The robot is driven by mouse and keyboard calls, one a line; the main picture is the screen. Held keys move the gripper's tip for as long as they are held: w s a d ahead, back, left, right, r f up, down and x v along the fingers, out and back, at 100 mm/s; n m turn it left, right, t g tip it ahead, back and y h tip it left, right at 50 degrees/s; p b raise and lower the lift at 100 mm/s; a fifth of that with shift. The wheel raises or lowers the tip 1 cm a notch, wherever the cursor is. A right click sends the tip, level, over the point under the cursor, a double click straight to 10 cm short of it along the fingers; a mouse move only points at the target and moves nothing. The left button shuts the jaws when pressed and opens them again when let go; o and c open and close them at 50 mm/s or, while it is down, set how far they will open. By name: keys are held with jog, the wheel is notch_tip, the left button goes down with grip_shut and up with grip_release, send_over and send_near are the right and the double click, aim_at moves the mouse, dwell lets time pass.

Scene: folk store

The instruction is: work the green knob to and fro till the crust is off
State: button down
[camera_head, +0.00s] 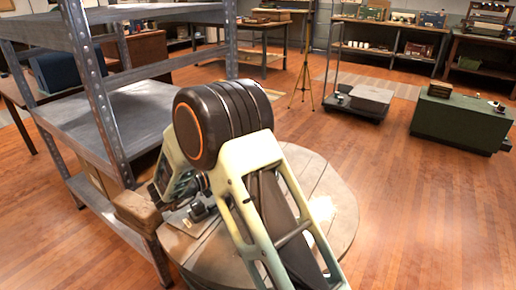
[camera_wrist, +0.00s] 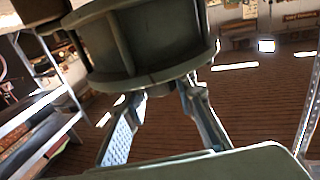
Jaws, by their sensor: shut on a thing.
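A dull grey-green round piece with a rim and ribs, apparently the green knob (camera_wrist: 150,45), fills the upper middle of the wrist view. My gripper (camera_wrist: 162,92) has one finger on each side below it, their tips meeting its underside. The fingers are shut on it, though the exact contact is partly hidden. In the head view my arm covers most of the gripper and knob. Small dark parts (camera_head: 198,211) on a grey base show beside my arm on the round table (camera_head: 342,228). I cannot make out any crust.
A grey metal shelf rack (camera_head: 110,105) stands close on the left, its post near my arm. A brown box (camera_head: 136,210) sits on its lower level. A green chest (camera_head: 460,122) stands at the right. The wooden floor (camera_head: 420,205) between is open.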

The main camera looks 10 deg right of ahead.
jog(key=shift+r+g, duration=0.1)
jog(key=shift+g, duration=0.2)
jog(key=c, duration=1.6)
grip_release()
notch_tip(320, 180, up, 10)
jog(key=shift+d+f, duration=0.1)
